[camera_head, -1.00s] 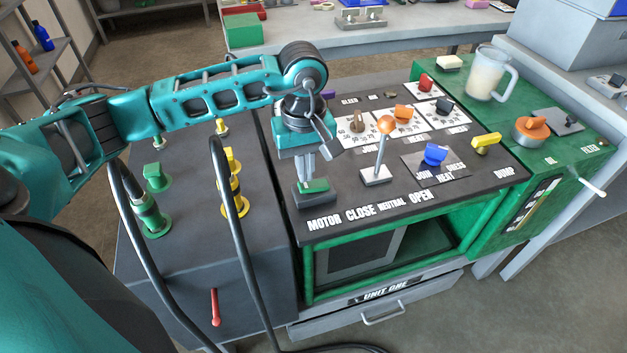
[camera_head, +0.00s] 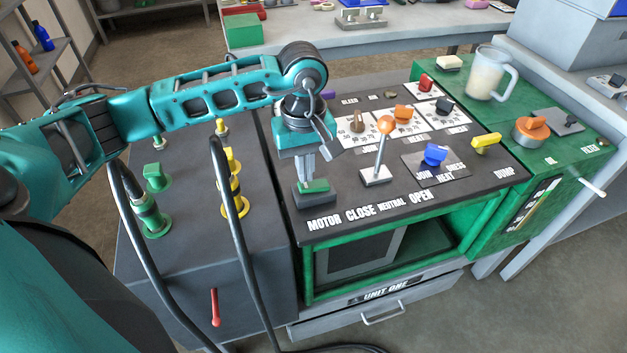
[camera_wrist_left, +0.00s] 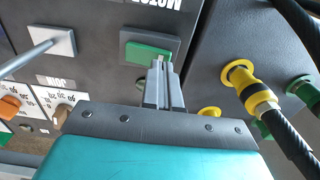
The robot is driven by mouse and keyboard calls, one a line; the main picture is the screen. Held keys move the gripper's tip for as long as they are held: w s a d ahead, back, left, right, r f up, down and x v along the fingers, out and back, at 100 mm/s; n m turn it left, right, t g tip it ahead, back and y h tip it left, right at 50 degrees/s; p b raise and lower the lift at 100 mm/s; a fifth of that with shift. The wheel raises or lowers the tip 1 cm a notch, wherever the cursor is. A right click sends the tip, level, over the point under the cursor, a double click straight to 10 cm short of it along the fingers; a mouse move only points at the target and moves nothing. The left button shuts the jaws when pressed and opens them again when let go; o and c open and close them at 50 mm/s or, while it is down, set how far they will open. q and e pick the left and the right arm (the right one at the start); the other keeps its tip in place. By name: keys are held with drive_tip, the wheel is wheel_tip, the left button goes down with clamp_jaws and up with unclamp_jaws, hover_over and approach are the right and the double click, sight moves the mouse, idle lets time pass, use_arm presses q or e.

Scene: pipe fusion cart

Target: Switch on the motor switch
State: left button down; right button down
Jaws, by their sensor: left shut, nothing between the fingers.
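The motor switch is a green rocker (camera_head: 315,187) on a dark grey base, above the word MOTOR at the front left of the panel. The green rocker also shows in the left wrist view (camera_wrist_left: 148,52). My left gripper (camera_head: 304,183) points down with its fingers shut and empty, the tips at the rocker's back edge. In the left wrist view the left gripper's fingertips (camera_wrist_left: 160,62) are right at the rocker's edge, touching or nearly so. I cannot tell which way the rocker is tipped. My right gripper is in neither view.
An orange-knobbed lever (camera_head: 383,145) stands upright just right of the switch. A blue knob (camera_head: 434,155) and a yellow knob (camera_head: 486,142) are farther right. A measuring jug (camera_head: 487,73) stands at the back right.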

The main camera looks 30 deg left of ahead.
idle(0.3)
use_arm(q)
drive_tip(key=shift+f+b, duration=1)
idle(0.4)
drive_tip(key=shift+r+p, duration=2.1)
drive_tip(key=shift+r, duration=1.45)
drive_tip(key=shift+f, duration=0.1)
